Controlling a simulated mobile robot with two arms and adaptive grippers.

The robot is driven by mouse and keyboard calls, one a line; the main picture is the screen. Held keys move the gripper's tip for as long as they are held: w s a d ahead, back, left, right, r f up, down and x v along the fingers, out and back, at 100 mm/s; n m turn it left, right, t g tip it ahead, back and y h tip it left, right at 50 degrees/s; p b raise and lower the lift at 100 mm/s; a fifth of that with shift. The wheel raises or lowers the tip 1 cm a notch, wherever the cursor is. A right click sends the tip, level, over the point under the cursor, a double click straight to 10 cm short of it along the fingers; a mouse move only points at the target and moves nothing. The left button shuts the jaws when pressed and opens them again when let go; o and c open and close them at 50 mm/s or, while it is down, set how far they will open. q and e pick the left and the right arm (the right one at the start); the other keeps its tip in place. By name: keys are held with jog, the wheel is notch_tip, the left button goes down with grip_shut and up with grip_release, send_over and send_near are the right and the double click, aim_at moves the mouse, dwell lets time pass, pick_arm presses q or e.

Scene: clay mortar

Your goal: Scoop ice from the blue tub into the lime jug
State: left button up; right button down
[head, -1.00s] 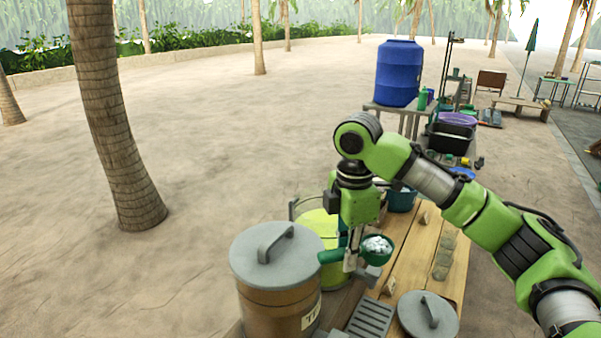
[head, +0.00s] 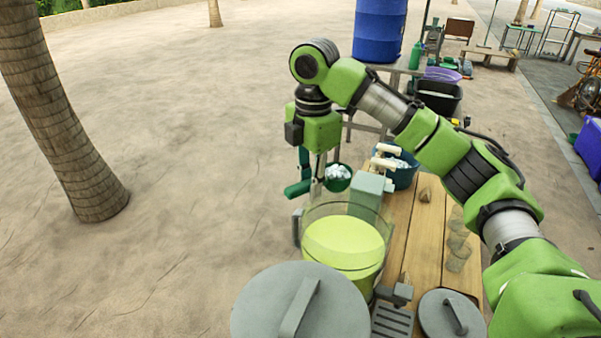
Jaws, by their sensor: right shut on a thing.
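My right gripper (head: 318,180) points down and is shut on the handle of a dark green scoop (head: 297,189). The scoop's bowl holds a heap of white ice (head: 338,171). The lime jug (head: 345,243) is a clear, wide vessel of yellow-green liquid at the near end of the wooden table. The scoop shows just above the jug's far rim in the picture; whether it is directly over the opening, I cannot tell. The blue tub (head: 405,178), with pale ice in it, stands behind the jug to the right, partly hidden by a grey-green box and my arm. My left gripper is out of view.
A large grey lid (head: 265,305) with a handle is in front of the jug. A smaller grey lid (head: 450,314) and a slotted drip tray (head: 391,322) lie nearby. A blue barrel (head: 379,30) stands behind.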

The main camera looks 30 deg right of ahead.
pick_arm(q)
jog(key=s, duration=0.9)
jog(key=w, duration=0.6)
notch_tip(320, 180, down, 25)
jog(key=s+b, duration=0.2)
jog(key=b, duration=2.3)
pick_arm(e)
jog(key=shift+s+d+f+t+y, duration=0.15)
jog(key=shift+s+t+y, duration=0.4)
jog(key=shift+t, duration=2.2)
jog(key=shift+s+a+f+t+y, duration=0.2)
jog(key=shift+s+t, duration=0.55)
jog(key=shift+t, duration=1.95)
jog(key=shift+s+d+f+t+y, duration=0.15)
jog(key=shift+s+t+y, duration=0.4)
jog(key=shift+t, duration=2.2)
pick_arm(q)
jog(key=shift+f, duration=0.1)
pick_arm(e)
jog(key=shift+s+r, duration=0.1)
